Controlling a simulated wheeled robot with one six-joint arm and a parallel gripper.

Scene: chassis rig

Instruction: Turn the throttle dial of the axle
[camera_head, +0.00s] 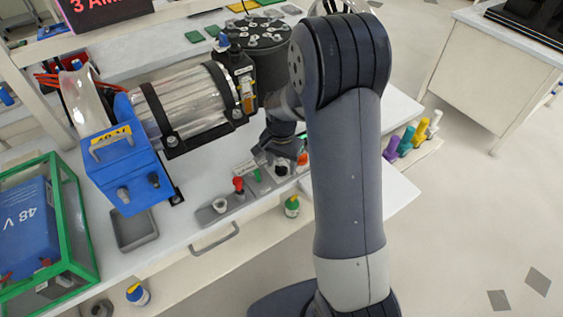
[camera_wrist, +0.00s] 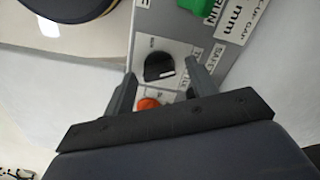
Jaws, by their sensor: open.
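A round black dial (camera_wrist: 158,66) with a light mark on its right side sits on a grey panel plate in the wrist view. The small print by it is too blurred to read, so I cannot tell a throttle label. In the head view the black dial (camera_head: 281,169) is just below my gripper (camera_head: 281,150). My gripper (camera_wrist: 160,73) is open, with one finger on each side of the dial. I cannot tell whether the fingers touch it.
An orange-red button (camera_wrist: 148,104) lies between the fingers, nearer the palm. A green part (camera_wrist: 194,12) is beyond the dial. A red-topped lever (camera_head: 238,184) stands left on the panel strip. The cylinder assembly (camera_head: 185,105) with a blue box (camera_head: 125,160) stands on the bench behind.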

